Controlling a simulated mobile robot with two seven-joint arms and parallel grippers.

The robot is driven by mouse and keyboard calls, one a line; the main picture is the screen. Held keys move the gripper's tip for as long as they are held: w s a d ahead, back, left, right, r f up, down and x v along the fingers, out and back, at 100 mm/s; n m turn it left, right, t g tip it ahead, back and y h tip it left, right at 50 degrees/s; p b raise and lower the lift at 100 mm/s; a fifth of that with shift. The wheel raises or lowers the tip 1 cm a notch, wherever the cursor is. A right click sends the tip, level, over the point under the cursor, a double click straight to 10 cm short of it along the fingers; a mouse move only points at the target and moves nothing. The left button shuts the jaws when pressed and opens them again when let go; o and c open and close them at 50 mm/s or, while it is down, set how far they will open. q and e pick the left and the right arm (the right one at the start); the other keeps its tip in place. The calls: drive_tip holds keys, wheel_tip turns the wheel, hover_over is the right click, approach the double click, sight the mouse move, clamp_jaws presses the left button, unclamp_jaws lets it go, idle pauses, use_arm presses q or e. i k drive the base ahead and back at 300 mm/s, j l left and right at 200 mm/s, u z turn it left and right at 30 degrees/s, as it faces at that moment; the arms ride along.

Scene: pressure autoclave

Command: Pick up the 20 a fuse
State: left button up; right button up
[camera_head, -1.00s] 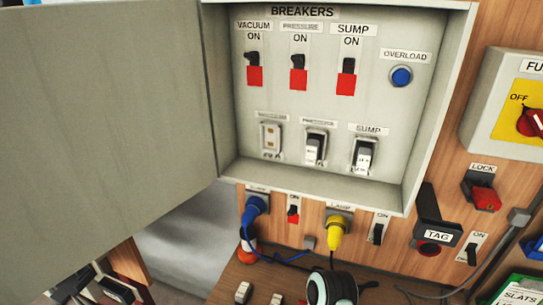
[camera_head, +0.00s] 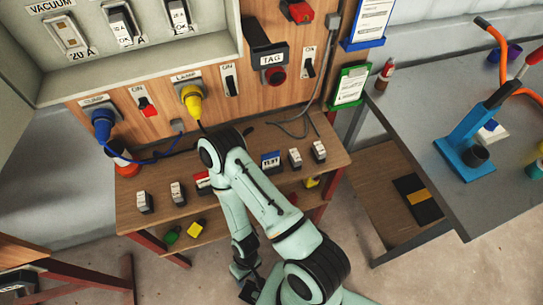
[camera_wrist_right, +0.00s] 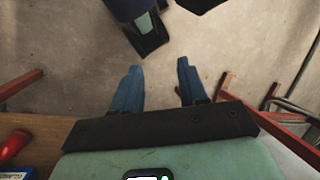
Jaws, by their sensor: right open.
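Several small fuses with pale tops stand on the wooden bench: a left one (camera_head: 145,202), one beside it (camera_head: 178,193), and two at the right (camera_head: 295,157) and (camera_head: 319,150). Their ratings are too small to read, so I cannot tell which is the 20 A fuse. The vacuum fuse holder (camera_head: 64,37), marked 20 A, looks empty. My right gripper (camera_head: 248,288) hangs in front of the bench's front edge, apart from the fuses. In the right wrist view, the right gripper (camera_wrist_right: 158,82) is open and empty above the floor. My left gripper is not seen.
The wooden bench (camera_head: 240,195) has a lower shelf with green and yellow items. My right arm covers its middle. A blue plug (camera_head: 102,122) and yellow plug (camera_head: 191,98) are above. A grey table (camera_head: 420,110) stands right.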

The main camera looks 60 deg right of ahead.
sight(318, 152)
drive_tip(key=z, duration=2.2)
